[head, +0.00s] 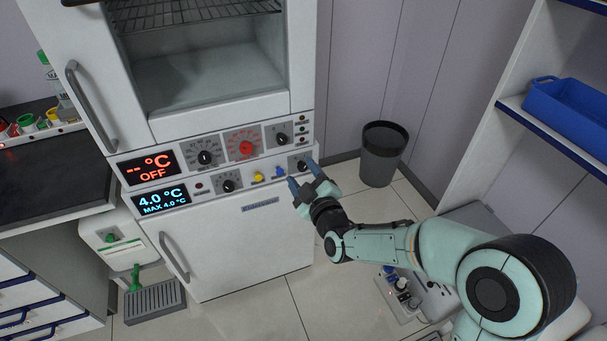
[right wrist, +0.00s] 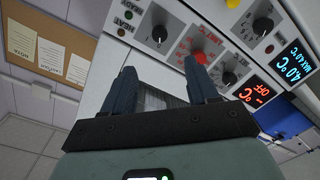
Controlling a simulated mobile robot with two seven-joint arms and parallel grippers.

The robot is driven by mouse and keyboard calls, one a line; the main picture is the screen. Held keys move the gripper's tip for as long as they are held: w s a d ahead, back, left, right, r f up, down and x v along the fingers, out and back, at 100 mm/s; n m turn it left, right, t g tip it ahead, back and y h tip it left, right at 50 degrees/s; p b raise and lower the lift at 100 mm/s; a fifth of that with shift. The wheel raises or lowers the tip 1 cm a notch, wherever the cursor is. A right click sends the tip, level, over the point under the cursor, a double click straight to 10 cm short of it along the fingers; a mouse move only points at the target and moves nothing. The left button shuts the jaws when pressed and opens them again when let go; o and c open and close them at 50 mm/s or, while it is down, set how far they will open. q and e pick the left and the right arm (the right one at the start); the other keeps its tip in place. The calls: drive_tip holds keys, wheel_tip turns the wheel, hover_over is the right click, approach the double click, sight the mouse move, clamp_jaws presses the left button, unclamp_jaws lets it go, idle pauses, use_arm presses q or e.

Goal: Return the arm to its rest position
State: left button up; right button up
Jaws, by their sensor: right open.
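My right gripper (head: 303,175) is open and empty in front of the right end of the control panel (head: 190,186) of a white two-part appliance. Its two dark blue fingers also show in the right wrist view (right wrist: 160,76), spread apart with nothing between them. A black knob (head: 301,165) sits just behind the fingertips in the head view. Whether the fingers touch the panel is hard to tell. The right arm (head: 440,250) is stretched out from the lower right. My left gripper is not in view.
The upper display (head: 147,167) reads "-- °C OFF" in red, the lower (head: 161,200) 4.0 °C in blue. A dark bin (head: 383,155) stands by the wall. A shelf with a blue tray (head: 568,112) is at right. Devices (head: 402,290) lie below the arm.

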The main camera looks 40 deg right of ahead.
idle(0.4)
